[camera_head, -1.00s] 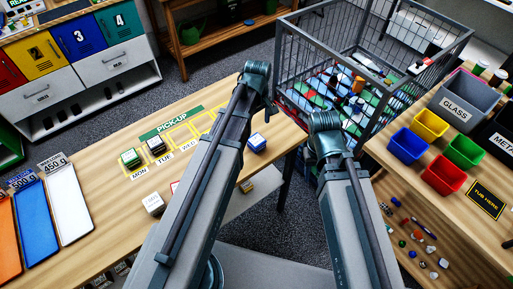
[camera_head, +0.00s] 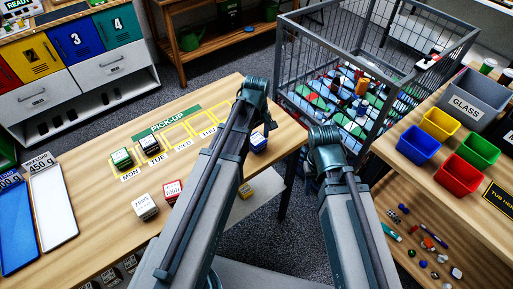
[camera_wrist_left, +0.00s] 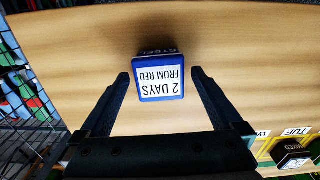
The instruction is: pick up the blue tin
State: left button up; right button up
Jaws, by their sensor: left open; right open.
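The blue tin (camera_head: 258,141) sits on the wooden pick-up table near its right end, just right of my left arm in the head view. In the left wrist view the blue tin (camera_wrist_left: 160,92) shows a white label reading "2 DAYS FROM RED" and a dark side marked "STEEL". My left gripper (camera_wrist_left: 160,76) is open, with one finger on each side of the tin in that view. I see gaps on both sides; its height above the tin is unclear. The left fingers are hidden in the head view.
Green (camera_head: 121,159) and black (camera_head: 150,144) tins stand on the pick-up mat. A wire cage (camera_head: 375,110) is beyond the table's right end. Coloured tubs stand right.

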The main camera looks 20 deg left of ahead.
pick_arm(q)
jog(key=shift+f, duration=0.55)
jog(key=shift+r, duration=0.1)
pick_arm(e)
jog(key=shift+f, duration=0.5)
pick_arm(q)
grip_shut()
jog(key=shift+r, duration=0.1)
pick_arm(e)
jog(key=shift+r, duration=0.15)
